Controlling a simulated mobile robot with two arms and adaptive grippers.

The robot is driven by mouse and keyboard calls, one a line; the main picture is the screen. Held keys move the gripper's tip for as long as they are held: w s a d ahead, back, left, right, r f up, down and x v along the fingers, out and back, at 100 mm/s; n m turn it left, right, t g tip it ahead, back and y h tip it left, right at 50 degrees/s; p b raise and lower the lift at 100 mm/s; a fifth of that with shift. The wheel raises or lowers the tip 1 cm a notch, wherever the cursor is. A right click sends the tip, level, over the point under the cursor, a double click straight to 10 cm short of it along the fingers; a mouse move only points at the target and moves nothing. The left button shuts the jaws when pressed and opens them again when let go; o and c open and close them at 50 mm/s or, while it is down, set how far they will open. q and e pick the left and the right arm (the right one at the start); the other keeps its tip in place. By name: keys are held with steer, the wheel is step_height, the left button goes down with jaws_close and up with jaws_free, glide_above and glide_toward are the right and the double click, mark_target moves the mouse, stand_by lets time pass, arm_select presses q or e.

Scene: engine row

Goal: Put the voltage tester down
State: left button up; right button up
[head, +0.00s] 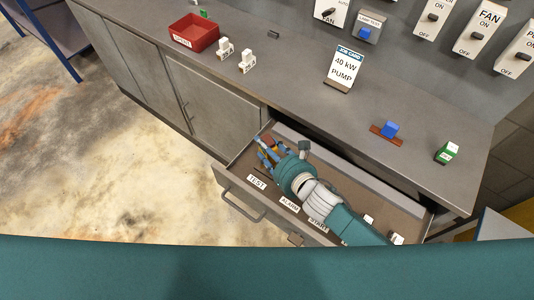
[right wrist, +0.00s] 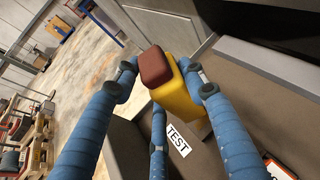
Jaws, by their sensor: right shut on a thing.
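The voltage tester, a yellow block with a dark red cap, shows in the right wrist view (right wrist: 182,98) between the blue fingers of my right gripper (right wrist: 160,85). In the head view my right gripper (head: 268,153) is over the left end of the open drawer (head: 233,188), by the TEST label (head: 257,182). The gripper is shut on the tester, and only a little of the tester shows there. The TEST label (right wrist: 178,138) also shows just below the tester in the right wrist view. I cannot tell whether the tester touches the drawer floor. My left gripper is not in view.
The drawer front also has ALARM (head: 290,204) and START (head: 318,224) labels, with small white items at its right end. On the counter stand a red tray (head: 195,33), a job card (head: 344,66), a blue piece (head: 389,130) and a green-and-white block (head: 446,152).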

mark_target(270, 159)
step_height(270, 159, down, 4)
steer(key=shift+r, duration=0.2)
steer(key=shift+f+b, duration=0.25)
steer(key=shift+b, duration=0.05)
steer(key=o, duration=1.5)
steer(key=shift+c, duration=0.2)
steer(key=shift+r, duration=0.1)
